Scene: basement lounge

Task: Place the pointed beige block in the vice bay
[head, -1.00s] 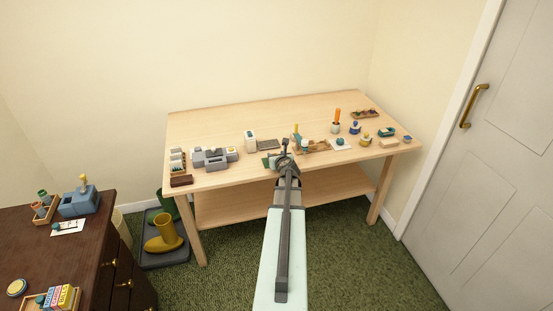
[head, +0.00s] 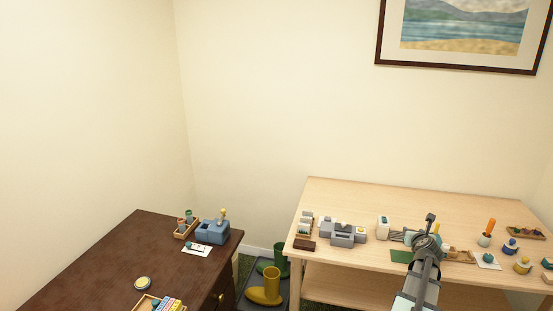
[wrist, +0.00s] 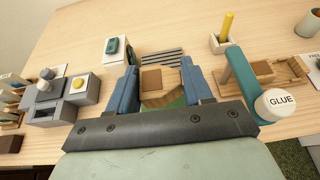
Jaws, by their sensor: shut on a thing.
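In the wrist view, my gripper (wrist: 157,85) has its blue fingers closed on both sides of a tan-beige block (wrist: 152,79). The block shows a squarish face, and its lower part narrows toward the palm; its tip is partly hidden. A green mat shows beneath it. In the head view, my gripper (head: 428,238) is over the light wooden workbench beside the green mat (head: 401,256). A grey vice-like unit with openings (head: 343,233) stands left of it on the bench. It also shows at left in the wrist view (wrist: 75,112). I cannot tell which opening is the vice bay.
A white box (head: 383,227) and ribbed grey plate (wrist: 162,62) stand near my gripper. Several small items fill the bench's right side. A blue-grey device (head: 212,232) stands on the dark dresser (head: 100,262).

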